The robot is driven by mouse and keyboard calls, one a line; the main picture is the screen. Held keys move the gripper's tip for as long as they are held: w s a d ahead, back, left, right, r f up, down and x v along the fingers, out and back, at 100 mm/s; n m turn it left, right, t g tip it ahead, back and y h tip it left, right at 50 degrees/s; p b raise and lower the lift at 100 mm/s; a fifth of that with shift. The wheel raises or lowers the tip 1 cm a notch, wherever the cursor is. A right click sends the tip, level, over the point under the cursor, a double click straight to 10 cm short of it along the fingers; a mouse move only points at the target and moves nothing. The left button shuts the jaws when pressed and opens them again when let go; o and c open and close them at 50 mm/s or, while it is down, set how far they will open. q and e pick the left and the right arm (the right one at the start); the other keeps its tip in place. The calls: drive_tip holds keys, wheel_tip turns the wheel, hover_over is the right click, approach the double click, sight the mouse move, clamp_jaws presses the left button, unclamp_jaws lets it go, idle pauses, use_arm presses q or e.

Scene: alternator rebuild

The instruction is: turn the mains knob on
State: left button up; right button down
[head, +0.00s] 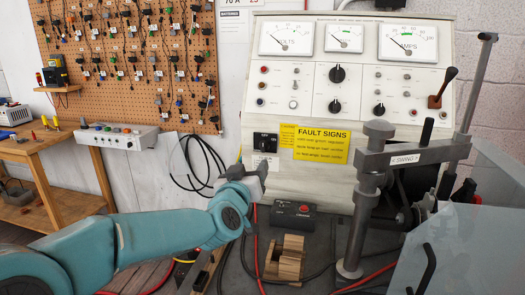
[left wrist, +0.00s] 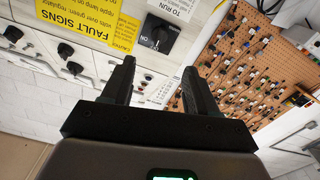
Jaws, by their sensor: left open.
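The mains knob (head: 265,142) is a black rotary knob on a dark plate, low on the left of the pale test bench front. In the left wrist view the knob (left wrist: 157,33) shows beyond my fingertips, with "ON" lettering beside it. My left gripper (head: 252,165) is just below the knob in the head view. In the left wrist view its two black fingers (left wrist: 159,68) are apart with nothing between them, and the knob lies ahead of the gap, not between the fingers. My right gripper is not in view.
A yellow "FAULT SIGNS" label (head: 321,145) is right of the knob. A grey clamp post (head: 364,205) with a swing arm stands at right. A small black box (head: 293,216) and a wooden block (head: 286,258) lie on the bench. Black cables (head: 193,165) hang at left.

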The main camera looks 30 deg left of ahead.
sight(263, 148)
use_arm(q)
drive_tip(key=p+x, duration=0.1)
drive_tip(key=x, duration=1.1)
drive_tip(key=shift+w+p, duration=0.2)
drive_tip(key=shift+p, duration=0.2)
drive_tip(key=c, duration=1)
